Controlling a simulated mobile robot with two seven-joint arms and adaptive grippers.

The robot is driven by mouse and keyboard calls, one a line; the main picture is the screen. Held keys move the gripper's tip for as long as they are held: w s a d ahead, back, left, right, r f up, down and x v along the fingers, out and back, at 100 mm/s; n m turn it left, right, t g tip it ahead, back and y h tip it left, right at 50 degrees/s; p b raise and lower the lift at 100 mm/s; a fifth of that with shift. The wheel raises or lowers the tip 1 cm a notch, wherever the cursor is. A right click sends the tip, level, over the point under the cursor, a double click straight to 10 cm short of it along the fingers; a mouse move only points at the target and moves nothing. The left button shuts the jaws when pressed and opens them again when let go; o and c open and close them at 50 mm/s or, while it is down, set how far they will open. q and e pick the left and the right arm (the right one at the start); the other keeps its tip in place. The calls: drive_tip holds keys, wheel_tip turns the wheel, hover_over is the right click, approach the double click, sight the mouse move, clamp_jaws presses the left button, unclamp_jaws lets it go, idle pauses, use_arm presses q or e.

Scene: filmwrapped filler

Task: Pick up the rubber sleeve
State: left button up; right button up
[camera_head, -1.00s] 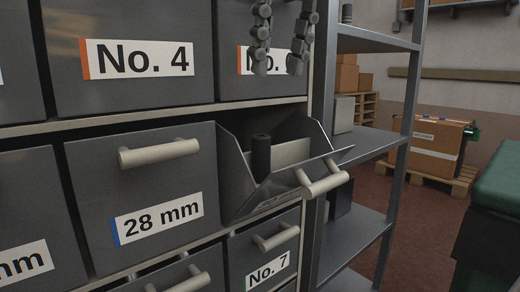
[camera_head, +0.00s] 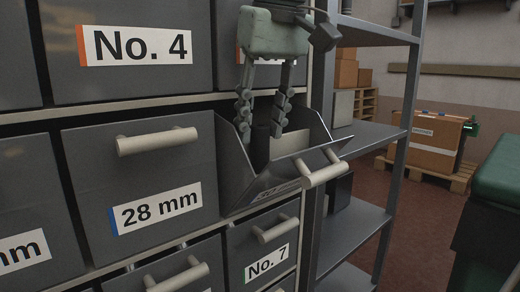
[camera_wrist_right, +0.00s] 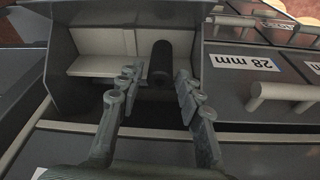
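The rubber sleeve, a black upright cylinder (camera_head: 260,150), stands in the open tilted bin (camera_head: 232,178) of the drawer cabinet. It also shows in the right wrist view (camera_wrist_right: 161,64). My right gripper (camera_head: 261,130) points down over the bin, with its fingers apart on either side of the sleeve's upper part in the head view. In the right wrist view my right gripper (camera_wrist_right: 154,78) is open and the sleeve shows between the fingertips, nearer the right finger. I cannot tell whether a finger touches it. My left gripper is not in view.
A pale divider (camera_head: 290,150) stands in the bin beside the sleeve. The bin's handle (camera_head: 322,172) juts out in front. Closed drawers, such as the 28 mm drawer (camera_head: 150,185), surround it. A metal shelf unit (camera_head: 365,135) stands to the right.

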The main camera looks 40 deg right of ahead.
drive_tip(key=shift+f, duration=0.1)
clamp_jaws()
idle(0.3)
drive_tip(key=s+d+r, duration=0.7)
drive_tip(key=d+r, duration=0.1)
drive_tip(key=d, duration=0.4)
drive_tip(key=shift+s, duration=0.15)
